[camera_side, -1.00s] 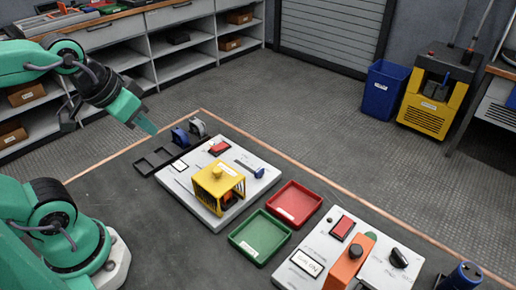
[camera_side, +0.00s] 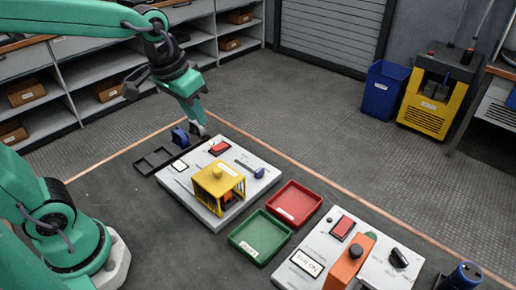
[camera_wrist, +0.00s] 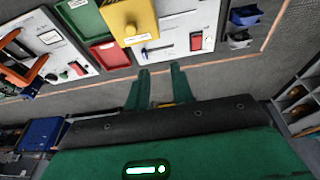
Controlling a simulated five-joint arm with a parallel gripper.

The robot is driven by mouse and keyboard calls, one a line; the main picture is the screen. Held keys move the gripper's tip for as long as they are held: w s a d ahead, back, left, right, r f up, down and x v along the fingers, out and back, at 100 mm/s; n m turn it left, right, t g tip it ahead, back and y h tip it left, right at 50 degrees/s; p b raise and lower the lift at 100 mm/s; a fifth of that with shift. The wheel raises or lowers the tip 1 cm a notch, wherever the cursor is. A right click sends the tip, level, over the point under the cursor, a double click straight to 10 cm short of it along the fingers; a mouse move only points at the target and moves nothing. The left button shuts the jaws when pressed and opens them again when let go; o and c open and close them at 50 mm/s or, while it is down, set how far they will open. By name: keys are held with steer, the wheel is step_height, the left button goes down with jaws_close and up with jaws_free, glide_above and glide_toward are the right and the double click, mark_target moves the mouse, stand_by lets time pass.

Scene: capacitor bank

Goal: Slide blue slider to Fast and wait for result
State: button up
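The blue slider (camera_side: 259,172) stands at the right end of a dark slot on the white panel (camera_side: 207,218) with the yellow cage (camera_side: 218,182). In the wrist view the blue slider (camera_wrist: 146,37) shows near the top middle, ahead of my fingers. The slot's labels are too small to read. A red window (camera_side: 219,148) sits beside the slot, but its text is unreadable. My gripper (camera_side: 201,122) is in the air behind the panel, pointing down, apart from the slider. In the wrist view my gripper (camera_wrist: 161,76) shows two green fingers with an empty gap.
Blue and grey holders and a black tray (camera_side: 160,158) lie by the panel's back left. A red bin (camera_side: 294,203) and green bin (camera_side: 260,237) lie to its right. Floor behind the panel is clear.

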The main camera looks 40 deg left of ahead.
steer(key=w+d+f+g, duration=0.2)
steer(key=w+d+f, duration=0.15)
steer(key=w, duration=0.35)
steer(key=g, duration=0.1)
glide_above(259, 170)
step_height(259, 170, down, 8)
steer(key=shift+f, duration=0.1)
steer(key=shift+f, duration=0.1)
steer(key=shift+f, duration=4.3)
jaws_close()
